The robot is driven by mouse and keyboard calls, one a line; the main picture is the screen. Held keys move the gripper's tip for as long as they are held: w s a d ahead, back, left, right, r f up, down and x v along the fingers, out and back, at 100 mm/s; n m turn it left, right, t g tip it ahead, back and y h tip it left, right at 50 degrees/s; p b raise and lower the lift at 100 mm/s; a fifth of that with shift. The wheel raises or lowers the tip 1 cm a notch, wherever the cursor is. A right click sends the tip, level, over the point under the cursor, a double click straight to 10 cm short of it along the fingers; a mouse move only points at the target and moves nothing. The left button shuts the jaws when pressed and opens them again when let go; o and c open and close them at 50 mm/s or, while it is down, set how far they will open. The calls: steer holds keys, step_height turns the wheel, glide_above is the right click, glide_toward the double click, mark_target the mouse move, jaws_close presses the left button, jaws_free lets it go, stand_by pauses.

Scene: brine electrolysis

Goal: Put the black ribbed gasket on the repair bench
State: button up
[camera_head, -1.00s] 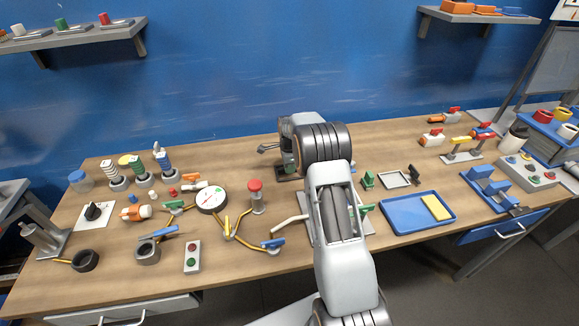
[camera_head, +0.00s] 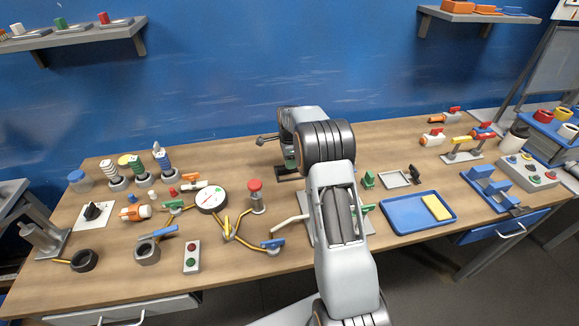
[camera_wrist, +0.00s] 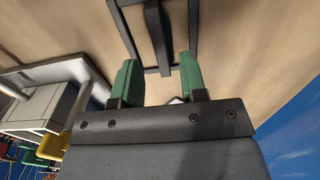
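I cannot pick out the black ribbed gasket with certainty. A small jagged black piece (camera_head: 414,173) stands by the grey tray at the right of the wooden bench. My gripper (camera_wrist: 158,82) has green fingers, spread apart with a gap between them. Ahead of them, in the wrist view, is a black frame (camera_wrist: 192,30) with a dark bar (camera_wrist: 156,28) across its middle. The bar's end points into the gap; I see no contact. In the head view the black frame (camera_head: 285,177) lies below my gripper (camera_head: 288,160), partly hidden by my arm. Which surface is the repair bench is unclear.
The wooden bench (camera_head: 290,290) is crowded at left with valves, a round gauge (camera_head: 211,200) and a red-topped button post (camera_head: 255,193). A blue tray (camera_head: 400,222) with a yellow block (camera_head: 436,207) is at right. The back middle strip has free room.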

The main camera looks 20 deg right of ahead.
step_height(320, 180, up, 9)
steer(key=s+a+r+n+t, duration=0.2)
steer(key=s+a+r+n, duration=0.4)
steer(key=s+r+n, duration=0.3)
steer(key=s+a+f+n+t, duration=0.1)
steer(key=s+n, duration=0.4)
steer(key=s, duration=0.5)
steer(key=s+a+f+n+t, duration=0.1)
steer(key=s+a+f+n, duration=0.2)
steer(key=s, duration=0.8)
steer(key=a+n, duration=0.2)
steer(key=n, duration=0.1)
steer(key=shift+a+f, duration=0.15)
steer(key=shift+a, duration=0.05)
